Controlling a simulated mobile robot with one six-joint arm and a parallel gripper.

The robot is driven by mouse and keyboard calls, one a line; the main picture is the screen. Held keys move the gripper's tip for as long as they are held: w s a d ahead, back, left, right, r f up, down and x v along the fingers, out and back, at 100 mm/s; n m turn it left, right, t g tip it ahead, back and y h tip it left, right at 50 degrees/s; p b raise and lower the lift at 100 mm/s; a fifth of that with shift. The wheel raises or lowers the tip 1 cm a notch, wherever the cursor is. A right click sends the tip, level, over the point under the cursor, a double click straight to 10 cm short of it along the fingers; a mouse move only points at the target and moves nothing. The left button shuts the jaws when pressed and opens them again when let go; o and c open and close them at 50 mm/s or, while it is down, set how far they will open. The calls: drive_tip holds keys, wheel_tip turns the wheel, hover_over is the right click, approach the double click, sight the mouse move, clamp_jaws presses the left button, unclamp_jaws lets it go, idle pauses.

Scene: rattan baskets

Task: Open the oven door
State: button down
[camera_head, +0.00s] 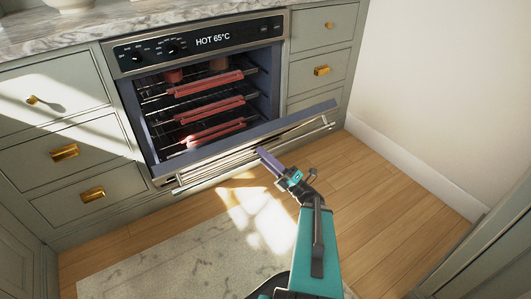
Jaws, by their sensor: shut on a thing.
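The oven (205,90) is built into the grey-green cabinets, with "HOT 65°C" on its display. Its door (290,121) is tilted down and outward at a wide angle, so the inside shows. Several racks with red-edged fronts (210,107) are inside. The door's bar handle (225,168) runs along its outer side. My gripper (264,155) reaches from the lower right, and its purple fingers are at the handle near the middle of the door. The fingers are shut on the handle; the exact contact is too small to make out.
Drawers with brass pulls flank the oven on the left (65,152) and right (321,71). A marble counter (140,22) runs above. A pale rug (180,262) lies on the wood floor in front. A white wall (440,90) stands at the right, with clear floor before it.

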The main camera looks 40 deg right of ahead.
drive_tip(key=shift+f, duration=0.1)
drive_tip(key=c, duration=1.6)
unclamp_jaws()
drive_tip(key=o, duration=0.3)
drive_tip(key=p+v, duration=0.2)
drive_tip(key=v, duration=1.1)
drive_tip(key=shift+s+d, duration=0.25)
drive_tip(key=shift+s+f, duration=0.1)
drive_tip(key=shift+s, duration=0.1)
drive_tip(key=shift+c, duration=1.4)
